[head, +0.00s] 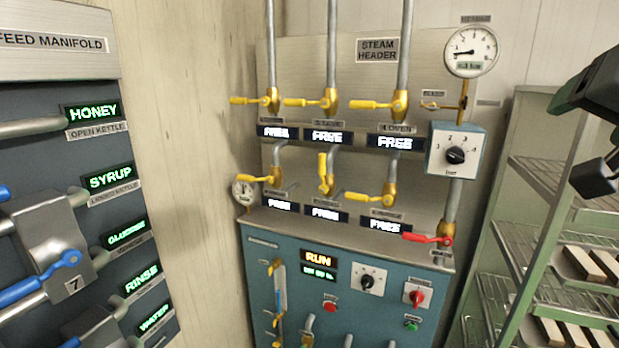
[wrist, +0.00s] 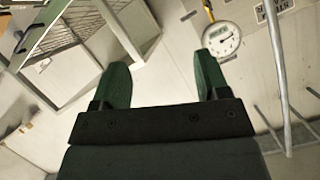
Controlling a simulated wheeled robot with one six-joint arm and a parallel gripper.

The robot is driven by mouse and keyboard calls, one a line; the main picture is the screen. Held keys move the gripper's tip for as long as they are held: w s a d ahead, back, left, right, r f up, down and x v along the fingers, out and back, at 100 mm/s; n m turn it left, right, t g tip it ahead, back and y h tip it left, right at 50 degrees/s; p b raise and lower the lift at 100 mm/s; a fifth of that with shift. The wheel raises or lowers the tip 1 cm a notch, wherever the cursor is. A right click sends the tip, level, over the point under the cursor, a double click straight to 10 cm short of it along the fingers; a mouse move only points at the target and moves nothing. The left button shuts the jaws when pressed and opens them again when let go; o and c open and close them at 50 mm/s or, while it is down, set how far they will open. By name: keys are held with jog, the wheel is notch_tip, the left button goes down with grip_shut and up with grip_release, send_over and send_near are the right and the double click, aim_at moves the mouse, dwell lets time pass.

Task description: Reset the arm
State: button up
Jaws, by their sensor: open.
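My gripper (wrist: 161,85) shows in the wrist view with two green fingers spread wide apart and nothing between them. In the head view, only part of my dark arm and gripper (head: 598,95) shows at the upper right edge, raised in front of the green rack. The fingertips are not clear there. In the wrist view the surroundings appear tilted, with the round pressure gauge (wrist: 222,38) just beyond the right finger and apart from it.
The steam header panel (head: 330,75) carries several yellow valve levers and one red lever (head: 427,238). Below is a blue control cabinet (head: 345,265). A feed manifold (head: 60,65) stands at left. A green wire rack (head: 535,190) with pale bars stands at right, close to my arm.

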jog(key=w+f+g+y+p, duration=0.1)
jog(key=w+f+g, duration=0.2)
jog(key=f, duration=0.9)
jog(key=w+f+g+y+p, duration=0.1)
jog(key=w+f+g, duration=0.1)
jog(key=f, duration=1)
jog(key=s+a+f+n+g+y+p, duration=0.1)
jog(key=a+f+n, duration=0.3)
jog(key=a+f, duration=0.4)
jog(key=s+a+f+n+g+y+p, duration=0.1)
jog(key=s+a+f+n+g, duration=0.1)
jog(key=a+f+n, duration=0.3)
jog(key=shift+a+f+g+y+p, duration=0.4)
jog(key=shift+a+f+g, duration=0.2)
jog(key=shift+a+f, duration=1.15)
